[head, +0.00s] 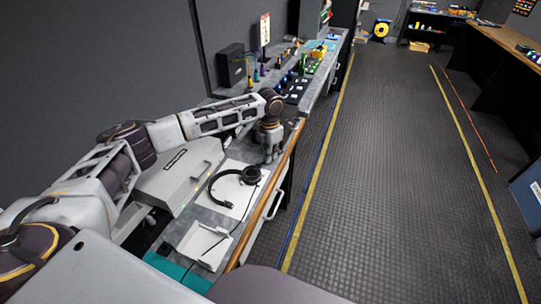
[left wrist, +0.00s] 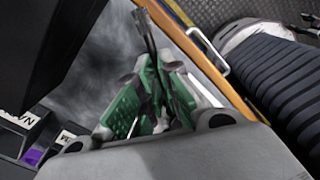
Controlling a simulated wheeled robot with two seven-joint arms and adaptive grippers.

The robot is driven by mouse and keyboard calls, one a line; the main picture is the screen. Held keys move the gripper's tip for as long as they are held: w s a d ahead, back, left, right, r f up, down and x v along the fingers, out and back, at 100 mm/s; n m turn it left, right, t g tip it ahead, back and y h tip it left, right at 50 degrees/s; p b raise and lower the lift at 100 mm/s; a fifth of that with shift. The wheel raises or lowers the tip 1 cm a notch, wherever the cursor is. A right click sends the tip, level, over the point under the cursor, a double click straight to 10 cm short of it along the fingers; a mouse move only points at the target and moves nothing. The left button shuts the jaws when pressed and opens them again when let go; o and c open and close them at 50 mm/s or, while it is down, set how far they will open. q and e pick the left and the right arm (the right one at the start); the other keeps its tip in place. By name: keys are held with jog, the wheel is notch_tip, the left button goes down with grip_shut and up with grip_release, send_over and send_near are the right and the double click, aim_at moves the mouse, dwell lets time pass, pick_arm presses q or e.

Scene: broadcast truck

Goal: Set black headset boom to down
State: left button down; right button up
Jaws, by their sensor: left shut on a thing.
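The black headset (head: 214,183) lies on a white sheet (head: 238,194) on the counter, its band curving to the left. One ear cup (head: 251,174) is at its right end. I cannot make out the boom or its position. My left gripper (head: 271,158) points down just beyond the headset, near the counter's wooden edge. In the left wrist view its green-padded fingers (left wrist: 150,105) are closed together, with a thin dark piece (left wrist: 146,32) showing beyond the tips. I cannot tell what that piece belongs to. My right gripper is not in view.
A grey case (head: 180,175) stands left of the headset and a white tray (head: 203,243) in front. A thin cable runs from the headset side toward the tray. Control panels (head: 297,90) and small items fill the counter's far part.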

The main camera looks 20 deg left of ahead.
pick_arm(q)
jog(key=shift+s+a+f, duration=0.1)
jog(key=shift+f, duration=0.05)
jog(key=c, duration=1.6)
grip_release()
jog(key=shift+r, duration=0.7)
notch_tip(320, 180, up, 11)
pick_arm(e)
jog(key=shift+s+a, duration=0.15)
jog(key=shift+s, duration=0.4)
pick_arm(q)
jog(key=shift+f, duration=0.15)
